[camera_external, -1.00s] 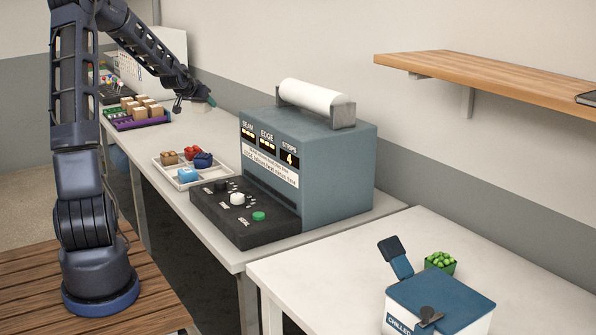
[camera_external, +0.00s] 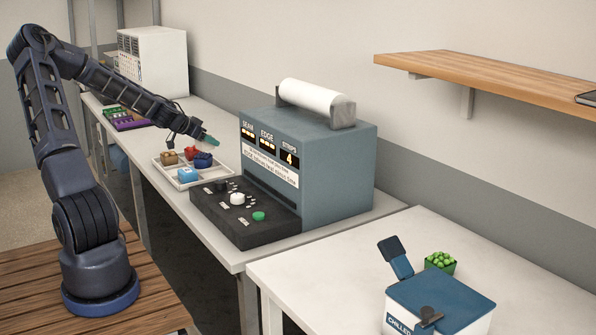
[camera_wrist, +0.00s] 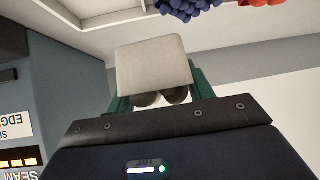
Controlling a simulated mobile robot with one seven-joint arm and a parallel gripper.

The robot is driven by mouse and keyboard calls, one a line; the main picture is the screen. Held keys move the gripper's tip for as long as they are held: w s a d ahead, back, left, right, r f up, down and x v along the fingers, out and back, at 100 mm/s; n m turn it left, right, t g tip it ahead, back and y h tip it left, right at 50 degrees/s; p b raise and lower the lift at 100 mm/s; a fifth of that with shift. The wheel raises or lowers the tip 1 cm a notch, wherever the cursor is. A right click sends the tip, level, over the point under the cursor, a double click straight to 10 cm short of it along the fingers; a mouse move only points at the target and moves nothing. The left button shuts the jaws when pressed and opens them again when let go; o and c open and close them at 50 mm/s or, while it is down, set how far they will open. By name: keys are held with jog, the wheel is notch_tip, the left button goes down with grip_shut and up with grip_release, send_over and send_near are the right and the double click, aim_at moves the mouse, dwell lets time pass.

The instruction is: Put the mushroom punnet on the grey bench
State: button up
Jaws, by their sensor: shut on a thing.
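My gripper (camera_external: 208,139) is above the bench, near the left side of the blue-grey machine. In the wrist view, its green fingers (camera_wrist: 198,84) are shut on a pale, rounded punnet (camera_wrist: 152,62) with brownish round tops showing at its lower edge, which fits the mushroom punnet. In the external view the held punnet is too small to make out. A long pale grey bench (camera_external: 222,253) carries the machine and trays. A second pale table (camera_external: 335,262) stands at the lower right. I cannot tell which one is meant by the grey bench.
A white tray (camera_external: 181,187) with brown, red, blue and light-blue items lies below my gripper. The machine (camera_external: 345,170) with its black control panel (camera_external: 222,216) stands to the right. A chilled box (camera_external: 440,297) and green punnet (camera_external: 440,261) occupy the right table; its left part is clear.

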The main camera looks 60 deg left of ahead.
aim_at(218, 175)
jog(key=d+m+h, duration=0.1)
jog(key=d+f+m+h, duration=0.2)
jog(key=d+m, duration=0.1)
jog(key=shift+w+f+h, duration=0.1)
jog(key=shift+w+h, duration=0.1)
jog(key=shift+h, duration=0.2)
jog(key=shift+m+g+h, duration=0.4)
jog(key=shift+m+h, duration=0.4)
jog(key=shift+w+d+f, duration=0.1)
jog(key=shift+d+f, duration=0.2)
jog(key=shift+f, duration=0.7)
jog(key=shift+s+d+f, duration=0.1)
jog(key=shift+d+f, duration=0.15)
jog(key=shift+f, duration=0.75)
jog(key=shift+w+d+f, duration=0.1)
jog(key=shift+d+f, duration=0.2)
jog(key=shift+f, duration=0.7)
jog(key=shift+f, duration=0.25)
jog(key=o, duration=1.1)
jog(key=shift+d, duration=0.1)
jog(key=shift+o, duration=0.2)
